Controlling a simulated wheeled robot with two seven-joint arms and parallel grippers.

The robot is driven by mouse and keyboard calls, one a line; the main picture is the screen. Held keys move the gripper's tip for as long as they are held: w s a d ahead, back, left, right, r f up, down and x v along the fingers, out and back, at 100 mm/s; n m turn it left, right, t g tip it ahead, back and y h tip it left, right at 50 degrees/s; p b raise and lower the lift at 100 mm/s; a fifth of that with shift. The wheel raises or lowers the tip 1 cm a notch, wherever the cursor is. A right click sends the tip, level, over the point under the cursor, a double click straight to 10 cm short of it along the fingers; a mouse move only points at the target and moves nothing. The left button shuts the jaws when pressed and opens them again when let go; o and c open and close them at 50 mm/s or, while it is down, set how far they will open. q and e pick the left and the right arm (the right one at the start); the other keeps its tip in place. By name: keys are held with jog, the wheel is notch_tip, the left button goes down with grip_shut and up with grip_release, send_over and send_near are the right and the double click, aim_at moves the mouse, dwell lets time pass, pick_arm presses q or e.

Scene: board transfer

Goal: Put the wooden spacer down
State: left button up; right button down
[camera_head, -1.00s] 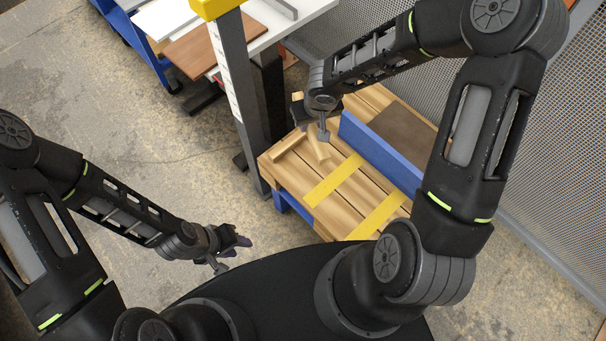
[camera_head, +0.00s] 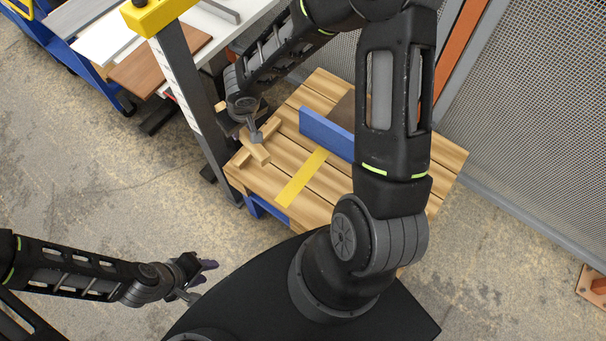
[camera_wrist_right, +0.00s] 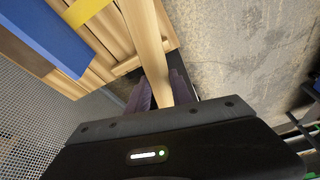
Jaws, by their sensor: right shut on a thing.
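A light wooden spacer (camera_head: 259,154) is held by my right gripper (camera_head: 246,124), which is mostly hidden under its wrist. One spacer end shows left of the wrist, the other over the pallet's left part. The right wrist view shows the spacer (camera_wrist_right: 146,35) running up from between the dark fingers of my right gripper (camera_wrist_right: 155,94). I cannot tell whether it touches the pallet. A second wooden strip (camera_head: 240,160) lies crosswise near the pallet's left corner, partly hidden. My left gripper (camera_head: 205,272) looks open and empty, over the floor at lower left.
The slatted wooden pallet (camera_head: 322,192) carries a yellow stripe (camera_head: 302,178), a blue stop (camera_head: 328,134) and a brown board (camera_head: 343,107) behind it. A grey post (camera_head: 188,85) with a yellow top stands just left.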

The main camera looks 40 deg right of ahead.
jog(key=s+d+f+n+g+y+b, duration=0.1)
jog(key=s+d+n+b, duration=0.4)
jog(key=n, duration=0.5)
jog(key=s+d+f+n+g+y+b, duration=0.2)
jog(key=d+n, duration=0.5)
jog(key=n, duration=0.4)
jog(key=s+f+g+b, duration=0.1)
jog(key=s+b, duration=0.1)
jog(key=b, duration=0.1)
jog(key=shift+s+d, duration=0.35)
jog(key=shift+s, duration=0.05)
notch_tip(320, 180, down, 14)
jog(key=shift+r+b, duration=0.25)
jog(key=shift+b, duration=0.95)
jog(key=shift+f+b, duration=0.4)
jog(key=shift+f, duration=1.85)
